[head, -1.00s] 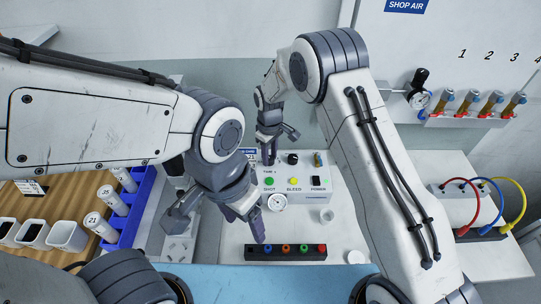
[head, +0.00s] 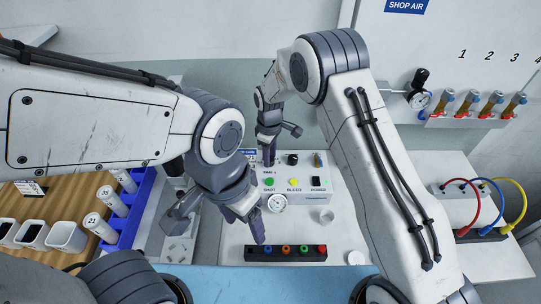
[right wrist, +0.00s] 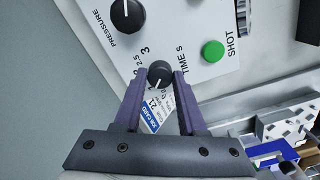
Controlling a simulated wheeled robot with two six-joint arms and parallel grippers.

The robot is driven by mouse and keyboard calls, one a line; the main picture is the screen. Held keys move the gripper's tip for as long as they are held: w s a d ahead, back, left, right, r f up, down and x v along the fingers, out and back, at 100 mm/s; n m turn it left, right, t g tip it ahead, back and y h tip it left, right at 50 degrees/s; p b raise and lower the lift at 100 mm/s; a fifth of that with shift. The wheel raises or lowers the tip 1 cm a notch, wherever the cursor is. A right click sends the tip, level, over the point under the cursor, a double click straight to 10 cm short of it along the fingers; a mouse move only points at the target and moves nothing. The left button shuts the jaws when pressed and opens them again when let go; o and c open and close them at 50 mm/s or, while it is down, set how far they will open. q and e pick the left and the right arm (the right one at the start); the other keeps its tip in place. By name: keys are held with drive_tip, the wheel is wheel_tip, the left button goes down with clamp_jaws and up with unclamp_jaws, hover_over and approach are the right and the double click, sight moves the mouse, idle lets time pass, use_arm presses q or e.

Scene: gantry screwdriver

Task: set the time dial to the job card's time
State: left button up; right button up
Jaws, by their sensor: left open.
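The time dial (right wrist: 160,74) is a small black knob on the white control box (head: 295,188), beside the "TIME S" label. Its white line points towards the bottom of the right wrist view. The marks 2.5 and 3 show to its left; other marks are hidden. My right gripper (right wrist: 160,76) has its purple fingers on either side of the knob, apparently touching it. The job card (right wrist: 153,116) has a blue header and shows 21; my fingers partly frame it and its smaller text is unreadable. My left gripper (head: 222,222) is open and empty, in front of the box.
A black pressure knob (right wrist: 127,14) and green SHOT button (right wrist: 212,51) are near the dial. A gauge (head: 277,203) is on the box front. A black rack with coloured rings (head: 286,253) stands before it. A blue rack of bottles (head: 126,215) is at left.

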drive_tip(key=o, duration=0.3)
drive_tip(key=shift+r, duration=0.1)
wheel_tip(320, 180, up, 10)
drive_tip(key=b, duration=0.1)
drive_tip(key=shift+r, duration=0.15)
idle(0.5)
